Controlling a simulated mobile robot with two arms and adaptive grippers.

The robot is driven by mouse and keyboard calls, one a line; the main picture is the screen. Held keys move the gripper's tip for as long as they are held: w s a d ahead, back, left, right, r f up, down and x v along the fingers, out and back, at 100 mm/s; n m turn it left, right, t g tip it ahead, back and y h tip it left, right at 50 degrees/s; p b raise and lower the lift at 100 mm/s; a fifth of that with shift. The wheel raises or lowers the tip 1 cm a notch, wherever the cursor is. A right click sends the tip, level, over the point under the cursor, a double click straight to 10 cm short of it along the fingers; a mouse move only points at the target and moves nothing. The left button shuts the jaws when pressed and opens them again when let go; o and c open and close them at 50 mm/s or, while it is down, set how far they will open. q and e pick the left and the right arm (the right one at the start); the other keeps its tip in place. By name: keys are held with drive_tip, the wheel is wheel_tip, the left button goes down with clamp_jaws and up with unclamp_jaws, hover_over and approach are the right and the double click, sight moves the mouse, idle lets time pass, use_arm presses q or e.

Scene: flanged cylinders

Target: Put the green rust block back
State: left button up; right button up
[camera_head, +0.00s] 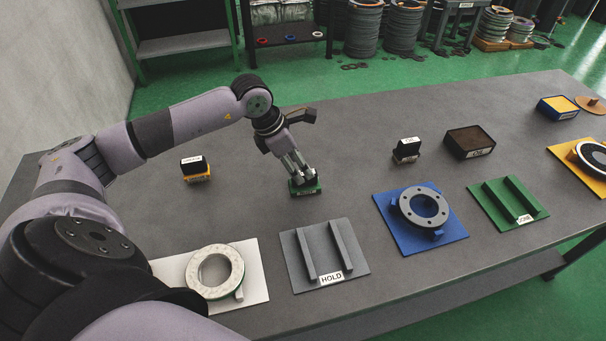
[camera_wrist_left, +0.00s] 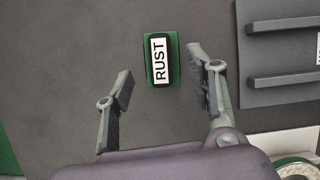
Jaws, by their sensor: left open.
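The green rust block (camera_head: 306,188) has a dark top and a green base, and sits on the grey table behind the HOLD plate. In the left wrist view the rust block (camera_wrist_left: 161,60) shows its white RUST label and lies just beyond the fingertips, nearer the right finger. My left gripper (camera_head: 298,170) is above the block, pointing down at it. In the left wrist view my left gripper (camera_wrist_left: 162,78) has its fingers wide apart with nothing between them. In the head view the fingers hide part of the block's top. My right gripper is not in view.
A yellow and black block (camera_head: 197,170) stands to the left. The grey HOLD plate (camera_head: 301,263) with two rails lies in front. A white plate (camera_head: 256,270) holds a ring; a blue plate (camera_head: 393,231) holds a flange. A small black block (camera_head: 407,150) stands right; table between is clear.

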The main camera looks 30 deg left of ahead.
use_arm(q)
drive_tip(key=b+v, duration=0.1)
drive_tip(key=v, duration=0.6)
drive_tip(key=shift+s, duration=0.1)
